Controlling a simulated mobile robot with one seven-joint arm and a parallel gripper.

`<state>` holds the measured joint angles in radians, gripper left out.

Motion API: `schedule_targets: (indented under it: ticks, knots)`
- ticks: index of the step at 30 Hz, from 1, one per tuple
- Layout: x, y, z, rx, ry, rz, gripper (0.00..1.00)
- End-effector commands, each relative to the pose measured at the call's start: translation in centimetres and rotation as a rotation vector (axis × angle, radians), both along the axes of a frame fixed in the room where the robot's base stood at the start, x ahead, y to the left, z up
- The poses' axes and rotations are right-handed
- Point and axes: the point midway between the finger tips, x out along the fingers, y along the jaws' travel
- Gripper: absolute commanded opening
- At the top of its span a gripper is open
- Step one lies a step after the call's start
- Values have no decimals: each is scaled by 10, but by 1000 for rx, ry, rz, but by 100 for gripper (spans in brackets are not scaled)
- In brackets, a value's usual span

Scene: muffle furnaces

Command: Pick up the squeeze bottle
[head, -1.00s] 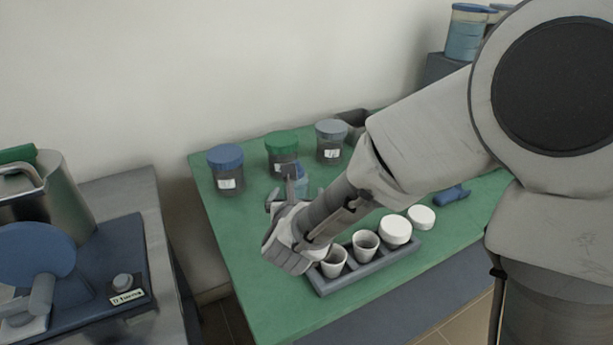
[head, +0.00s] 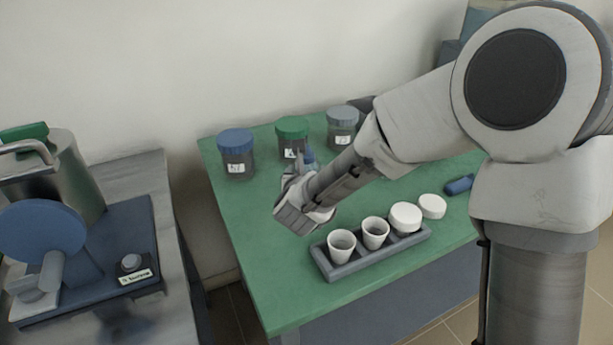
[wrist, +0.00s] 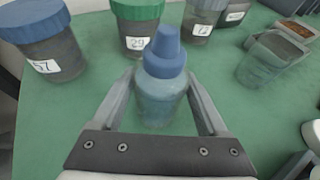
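The squeeze bottle (wrist: 160,98) has a translucent blue-grey body and a blue nozzle cap. It stands upright on the green table (wrist: 75,125). In the wrist view it sits between the two fingers of my gripper (wrist: 160,88), which are open. Small gaps seem to show on both sides, and I cannot tell whether either finger touches it. In the head view only the blue top of the bottle (head: 308,158) shows; my gripper (head: 294,182) and wrist hide the rest.
Jars with a blue lid (head: 236,142), a green lid (head: 292,127) and a grey lid (head: 342,115) stand behind the bottle. In front is a grey tray (head: 357,264) of white cups. A clear container (wrist: 262,65) lies to the right in the wrist view.

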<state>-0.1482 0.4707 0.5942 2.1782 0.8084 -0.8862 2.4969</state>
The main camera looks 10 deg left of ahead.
Motion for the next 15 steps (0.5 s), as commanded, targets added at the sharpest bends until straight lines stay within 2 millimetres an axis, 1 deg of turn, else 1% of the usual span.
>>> schedule_targets:
  ticks: [1,2,3,5,6,12,15]
  knots:
    - [0,0,0,0,0,0,66]
    - [0,0,0,0,0,0,60]
    - [0,0,0,0,0,0,53]
    - [0,0,0,0,0,0,42]
    - [0,0,0,0,0,0,35]
    - [0,0,0,0,0,0,0]
    - [0,0,0,0,0,0,0]
